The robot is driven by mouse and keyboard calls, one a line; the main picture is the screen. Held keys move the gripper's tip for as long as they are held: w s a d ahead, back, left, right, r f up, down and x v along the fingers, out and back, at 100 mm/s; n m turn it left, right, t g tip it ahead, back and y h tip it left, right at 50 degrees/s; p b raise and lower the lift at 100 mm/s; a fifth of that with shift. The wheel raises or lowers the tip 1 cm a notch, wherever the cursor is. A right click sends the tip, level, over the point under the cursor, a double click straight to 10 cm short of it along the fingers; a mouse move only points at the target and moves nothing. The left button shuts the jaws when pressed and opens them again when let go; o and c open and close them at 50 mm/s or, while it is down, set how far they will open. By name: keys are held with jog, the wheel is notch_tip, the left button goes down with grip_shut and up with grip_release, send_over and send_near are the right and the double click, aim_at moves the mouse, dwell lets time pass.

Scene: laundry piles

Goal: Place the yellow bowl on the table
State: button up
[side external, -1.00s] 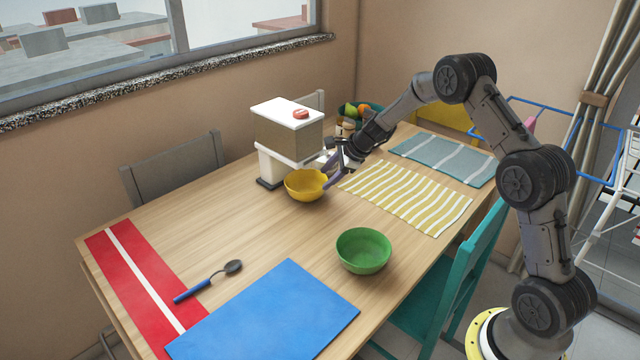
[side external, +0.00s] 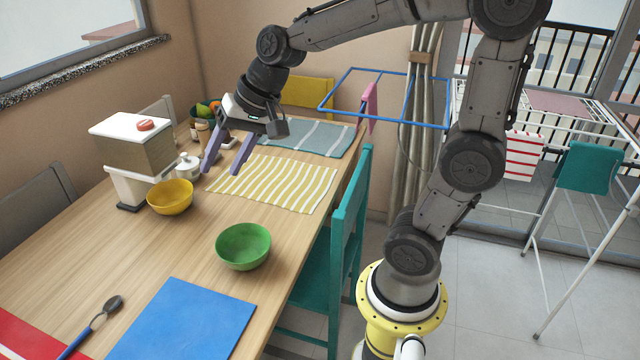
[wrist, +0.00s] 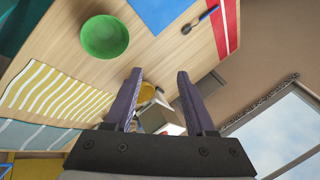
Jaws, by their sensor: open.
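The yellow bowl (side external: 170,197) sits upright on the wooden table (side external: 130,250), in front of the white and brown dispenser (side external: 132,152). In the wrist view the bowl (wrist: 147,92) shows between my fingers, partly hidden by one of them. My gripper (side external: 222,172) is open and empty, with purple fingers pointing down, above the table to the right of the bowl and apart from it. The fingers also show in the wrist view (wrist: 159,73).
A green bowl (side external: 243,246), a blue mat (side external: 185,322), a yellow-striped cloth (side external: 285,184) and a spoon (side external: 95,322) lie on the table. A white jar (side external: 187,172) and fruit basket (side external: 207,108) stand behind. A teal chair (side external: 345,230) is at the right edge.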

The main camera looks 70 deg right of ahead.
jog(key=s+f+n+h, duration=0.1)
jog(key=s+n, duration=0.7)
jog(key=s, duration=0.9)
jog(key=shift+s+f+h, duration=0.25)
jog(key=shift+h, duration=0.25)
jog(key=shift+d, duration=0.1)
dwell(0.5)
